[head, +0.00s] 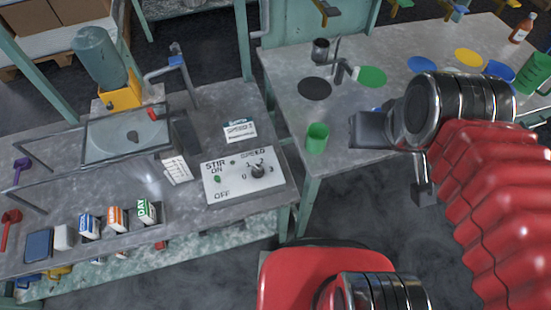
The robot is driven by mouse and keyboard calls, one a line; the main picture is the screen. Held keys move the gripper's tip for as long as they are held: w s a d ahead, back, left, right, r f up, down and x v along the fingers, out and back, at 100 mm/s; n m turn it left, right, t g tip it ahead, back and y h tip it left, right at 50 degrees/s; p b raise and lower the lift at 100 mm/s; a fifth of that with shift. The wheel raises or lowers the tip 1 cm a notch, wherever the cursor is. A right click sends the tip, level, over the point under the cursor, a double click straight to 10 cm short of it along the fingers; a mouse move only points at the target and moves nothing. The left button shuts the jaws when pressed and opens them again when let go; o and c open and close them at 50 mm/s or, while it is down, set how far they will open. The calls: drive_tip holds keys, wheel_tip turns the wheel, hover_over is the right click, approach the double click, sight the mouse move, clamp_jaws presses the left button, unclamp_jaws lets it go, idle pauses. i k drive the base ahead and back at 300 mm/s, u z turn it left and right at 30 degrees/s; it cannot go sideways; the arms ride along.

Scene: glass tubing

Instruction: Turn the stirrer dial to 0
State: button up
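The stirrer panel (226,190) is a white tilted box near the right end of the left bench, marked STIR, ON, OFF and SPEED. Its dial (258,171) is a dark round knob at the panel's right, with a 0 at its lower left and further numbers around it up to a 3 at its right. The knob's pointer is too small to read. A small green switch (217,179) sits at the panel's left. My gripper (385,135) hangs to the right of the panel, well apart from it, over the right table's front edge. Its fingers are not clear, and I see nothing held.
A green cup (316,138) stands on the right table between my gripper and the panel. A small white sign (240,131) stands behind the panel. A dark box with a white label (177,168) stands at the panel's left. Open floor lies in front of the right table.

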sight(257, 171)
drive_tip(key=z, duration=0.25)
drive_tip(key=k, duration=1.05)
drive_tip(key=u, duration=1.45)
drive_tip(key=i, duration=1)
